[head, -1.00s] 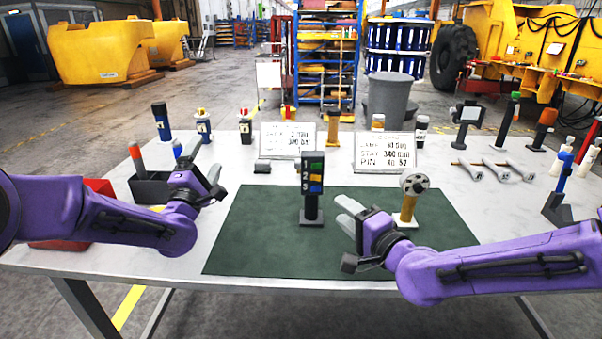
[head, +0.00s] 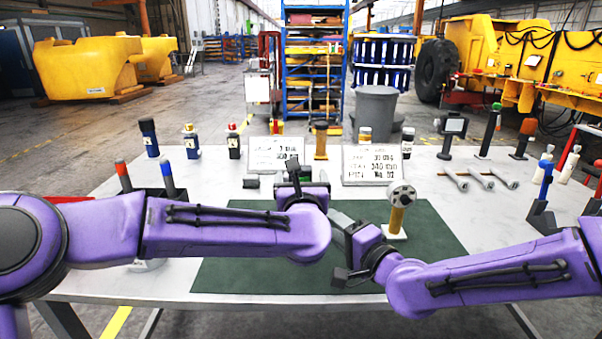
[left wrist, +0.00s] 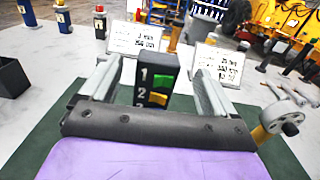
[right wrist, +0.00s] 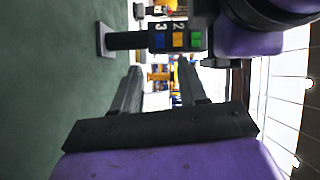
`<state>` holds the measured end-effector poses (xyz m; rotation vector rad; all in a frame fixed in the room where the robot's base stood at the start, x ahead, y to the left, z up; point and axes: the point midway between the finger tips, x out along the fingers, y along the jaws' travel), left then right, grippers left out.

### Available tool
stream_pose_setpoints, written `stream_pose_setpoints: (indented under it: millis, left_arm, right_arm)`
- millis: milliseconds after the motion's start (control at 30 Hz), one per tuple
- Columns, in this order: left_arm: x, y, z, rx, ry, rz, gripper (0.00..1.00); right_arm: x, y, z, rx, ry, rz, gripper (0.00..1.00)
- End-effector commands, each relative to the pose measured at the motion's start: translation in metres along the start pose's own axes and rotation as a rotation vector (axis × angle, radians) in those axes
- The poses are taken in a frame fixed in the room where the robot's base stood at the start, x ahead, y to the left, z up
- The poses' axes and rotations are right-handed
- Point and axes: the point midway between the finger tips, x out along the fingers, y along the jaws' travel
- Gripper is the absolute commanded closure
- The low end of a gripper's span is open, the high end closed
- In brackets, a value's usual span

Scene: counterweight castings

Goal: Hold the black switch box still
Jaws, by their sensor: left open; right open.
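The black switch box (left wrist: 158,88) stands upright on a post, with green, yellow and numbered switches on its face. In the left wrist view it shows between the open fingers of my left gripper (left wrist: 155,72), with a gap on each side. In the head view my left gripper (head: 298,178) and arm hide most or all of it. My right gripper (head: 345,225) is open to the right of the box's place. In the right wrist view the switch box (right wrist: 178,38) lies just outside the open, empty fingers of my right gripper (right wrist: 160,78).
The box stands on a dark green mat (head: 425,245). A yellow-handled tool with a round grey head (head: 400,200) stands close behind my right gripper. Two white sign cards (head: 372,164) stand behind. Bottles and several tools line the back and right of the table.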

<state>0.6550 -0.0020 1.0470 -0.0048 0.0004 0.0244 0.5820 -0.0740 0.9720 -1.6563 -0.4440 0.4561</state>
Motion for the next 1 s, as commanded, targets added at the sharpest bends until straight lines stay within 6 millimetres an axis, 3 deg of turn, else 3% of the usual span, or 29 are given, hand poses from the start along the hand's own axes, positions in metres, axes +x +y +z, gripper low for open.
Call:
stream_pose_setpoints:
  millis: [100,300,667,767,900,967,1000]
  left_arm:
    - [0.027,0.000,-0.001,0.002,0.000,0.001,0.11]
    - [0.060,0.000,-0.001,0.003,-0.001,0.001,0.11]
    - [0.070,0.000,-0.001,0.006,-0.001,-0.002,0.11]
    - [0.070,0.000,0.000,0.006,-0.001,-0.002,0.37]
    - [0.070,0.000,0.000,0.006,-0.001,-0.002,0.82]
    - [0.070,0.000,0.000,0.006,-0.001,-0.002,0.85]
    - [0.070,0.000,-0.001,0.006,-0.001,-0.002,0.85]
  right_arm:
    - [0.000,0.000,0.000,0.000,0.000,0.000,0.57]
    - [0.000,0.000,0.000,0.000,0.000,0.000,0.57]
    - [0.000,0.000,0.000,0.000,0.000,0.000,0.57]
    - [0.000,0.000,0.000,0.000,0.000,0.000,0.57]
    - [0.000,0.000,0.000,0.000,0.000,0.000,0.57]
    - [0.000,0.001,0.000,0.001,0.000,0.002,0.74]
    - [0.000,0.005,-0.001,0.012,0.002,0.006,0.87]
